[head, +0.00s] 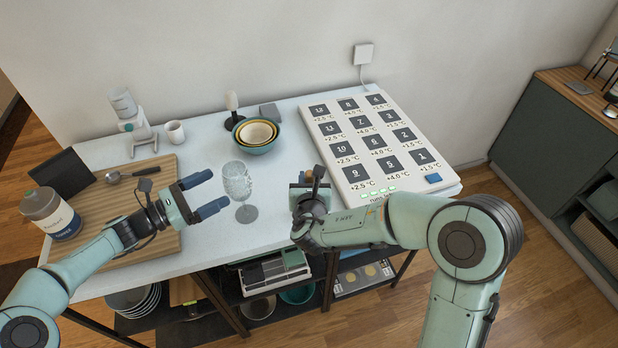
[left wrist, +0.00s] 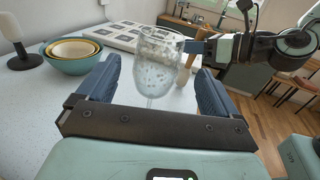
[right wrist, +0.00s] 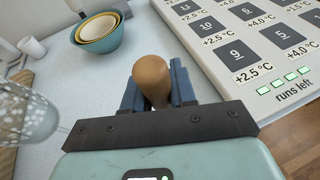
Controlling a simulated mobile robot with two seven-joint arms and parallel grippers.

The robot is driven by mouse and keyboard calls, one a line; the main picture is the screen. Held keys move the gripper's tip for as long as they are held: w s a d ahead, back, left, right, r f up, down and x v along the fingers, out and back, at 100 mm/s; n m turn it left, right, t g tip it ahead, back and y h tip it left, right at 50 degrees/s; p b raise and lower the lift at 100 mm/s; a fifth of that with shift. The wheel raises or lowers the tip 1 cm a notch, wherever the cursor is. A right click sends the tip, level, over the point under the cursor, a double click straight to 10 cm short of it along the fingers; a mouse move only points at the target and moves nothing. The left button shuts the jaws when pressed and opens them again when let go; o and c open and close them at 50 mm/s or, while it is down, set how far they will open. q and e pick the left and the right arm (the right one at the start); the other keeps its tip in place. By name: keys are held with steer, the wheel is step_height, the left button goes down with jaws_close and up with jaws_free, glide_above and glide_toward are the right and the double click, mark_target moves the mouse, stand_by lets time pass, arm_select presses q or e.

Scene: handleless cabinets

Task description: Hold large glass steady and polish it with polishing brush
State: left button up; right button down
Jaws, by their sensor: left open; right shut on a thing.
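The large glass (head: 238,182), a clear stemmed glass with pale spots on its bowl, stands upright on the white table. My left gripper (head: 217,193) is open and points at the glass from the left. In the left wrist view the glass (left wrist: 158,62) appears between the two spread blue fingers, with no visible contact. My right gripper (head: 309,192) is to the right of the glass, shut on the polishing brush, whose rounded wooden handle (right wrist: 152,78) shows between its fingers. The brush's head is hidden. The glass also shows at the left edge of the right wrist view (right wrist: 22,112).
Nested bowls (head: 256,133) stand behind the glass. A large numbered panel (head: 372,146) lies close beyond my right gripper. A wooden board (head: 92,214) with a spoon is at the left, near a white-and-blue jar (head: 53,214). A mug (head: 175,132) stands behind. Table space around the glass is clear.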

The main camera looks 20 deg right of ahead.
mark_target(225, 182)
arm_select(q)
steer(key=shift+p+x, duration=0.3)
steer(key=shift+x, duration=2.7)
steer(key=shift+w, duration=0.1)
steer(key=c, duration=0.8)
steer(key=shift+c, duration=0.2)
